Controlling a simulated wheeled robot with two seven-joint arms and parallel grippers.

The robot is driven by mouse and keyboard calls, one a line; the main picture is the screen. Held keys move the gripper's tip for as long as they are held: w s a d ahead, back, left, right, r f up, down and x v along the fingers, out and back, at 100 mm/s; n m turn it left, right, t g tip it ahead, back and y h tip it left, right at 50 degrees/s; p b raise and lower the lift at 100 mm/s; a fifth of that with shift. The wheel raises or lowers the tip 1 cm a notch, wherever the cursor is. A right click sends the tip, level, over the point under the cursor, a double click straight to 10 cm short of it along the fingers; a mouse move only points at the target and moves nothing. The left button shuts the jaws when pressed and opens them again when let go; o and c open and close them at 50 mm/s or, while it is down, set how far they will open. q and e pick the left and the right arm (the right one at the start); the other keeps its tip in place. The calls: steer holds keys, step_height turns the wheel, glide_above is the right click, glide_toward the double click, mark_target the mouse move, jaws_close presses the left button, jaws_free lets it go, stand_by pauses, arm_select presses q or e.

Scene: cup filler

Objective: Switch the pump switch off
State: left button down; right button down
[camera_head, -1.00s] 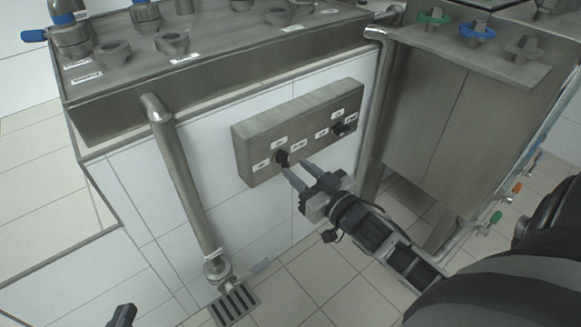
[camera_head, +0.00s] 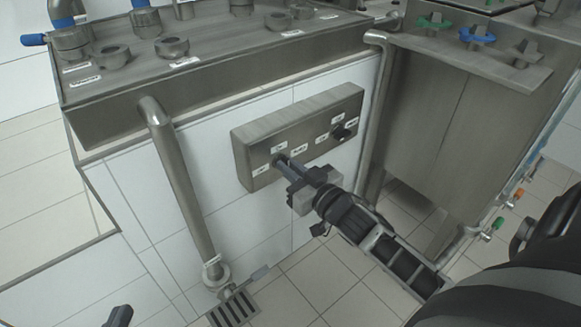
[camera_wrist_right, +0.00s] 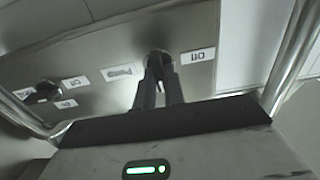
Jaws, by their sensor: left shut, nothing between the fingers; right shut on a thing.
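A grey metal switch box (camera_head: 247,161) is fixed to the white tiled wall and carries two dark rotary knobs. My right gripper (camera_head: 284,162) is shut on the left knob, taken as the pump switch, and its fingers mostly hide it. In the right wrist view the fingers (camera_wrist_right: 161,85) close around this knob (camera_wrist_right: 157,57), beside an "Off" label (camera_wrist_right: 198,56). The other knob (camera_head: 341,131) is free; it also shows in the wrist view (camera_wrist_right: 46,89). The knob's exact setting is hidden. My left gripper (camera_head: 118,316) is shut and empty at the bottom left edge.
A vertical steel pipe (camera_head: 177,175) runs down left of the box to a floor drain (camera_head: 234,309). Another pipe (camera_head: 378,115) and a steel cabinet (camera_head: 430,120) stand to the right. A steel counter (camera_head: 130,75) with round fittings lies above.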

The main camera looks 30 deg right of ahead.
arm_select(q)
steer(key=shift+r, duration=0.1)
steer(key=shift+a+f+g+y+p, duration=0.4)
steer(key=shift+f+p, duration=0.25)
steer(key=shift+p, duration=0.55)
steer(key=shift+a+f+g+y+p, duration=0.3)
steer(key=shift+f+g+y+p, duration=0.25)
steer(key=shift+p, duration=0.6)
arm_select(e)
steer(key=shift+a+f+n, duration=0.15)
steer(key=shift+n, duration=4.35)
steer(key=shift+a+f+n, duration=0.1)
steer(key=shift+f+n, duration=0.05)
steer(key=shift+n, duration=4.35)
arm_select(q)
steer(key=shift+f, duration=0.15)
steer(key=shift+s+f, duration=0.1)
steer(key=shift+f, duration=0.1)
arm_select(e)
steer(key=c, duration=1.5)
jaws_free()
steer(key=shift+s, duration=0.15)
